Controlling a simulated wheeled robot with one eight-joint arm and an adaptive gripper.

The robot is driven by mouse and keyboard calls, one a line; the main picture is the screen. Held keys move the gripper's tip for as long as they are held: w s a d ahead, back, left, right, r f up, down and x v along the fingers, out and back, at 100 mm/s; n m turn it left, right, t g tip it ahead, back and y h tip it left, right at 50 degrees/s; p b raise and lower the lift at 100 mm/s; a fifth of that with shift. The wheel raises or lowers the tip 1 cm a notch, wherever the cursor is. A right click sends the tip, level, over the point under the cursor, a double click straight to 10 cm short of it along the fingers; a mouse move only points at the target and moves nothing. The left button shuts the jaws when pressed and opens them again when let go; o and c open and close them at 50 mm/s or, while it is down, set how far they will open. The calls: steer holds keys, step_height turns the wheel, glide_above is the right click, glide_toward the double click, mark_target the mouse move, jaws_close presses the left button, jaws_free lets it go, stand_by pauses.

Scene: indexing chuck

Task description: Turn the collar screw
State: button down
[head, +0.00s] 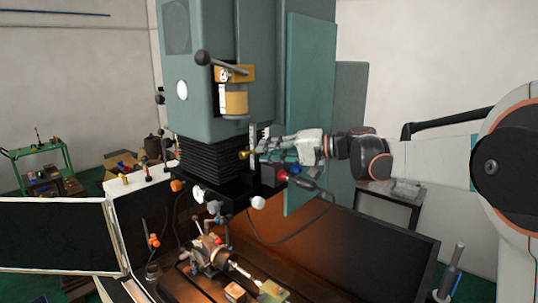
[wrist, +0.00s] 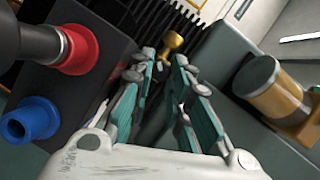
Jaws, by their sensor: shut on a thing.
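A small brass knob-headed screw (wrist: 173,42), which I take for the collar screw, shows at the top middle of the wrist view. In the head view it is a small gold spot (head: 243,154) beside the black bellows of the green machine. My gripper (wrist: 160,62) has its teal-padded fingertips on either side of the screw's near end and is shut on it. In the head view my gripper (head: 257,146) reaches in from the right. The fingertips hide part of the screw, so the exact contact is unclear.
A black box with a red-collared plug (wrist: 78,48) and a blue socket (wrist: 32,120) is close on the left in the wrist view. A brass-coloured cylinder (wrist: 270,88) is on the right. The black bellows (head: 206,162) stand close to my fingers. A chuck fixture (head: 208,250) sits below.

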steer(key=shift+m, duration=0.3)
stand_by(0.4)
steer(key=c, duration=1.5)
jaws_free()
steer(key=shift+d, duration=0.1)
steer(key=v, duration=0.8)
steer(key=shift+f, duration=0.15)
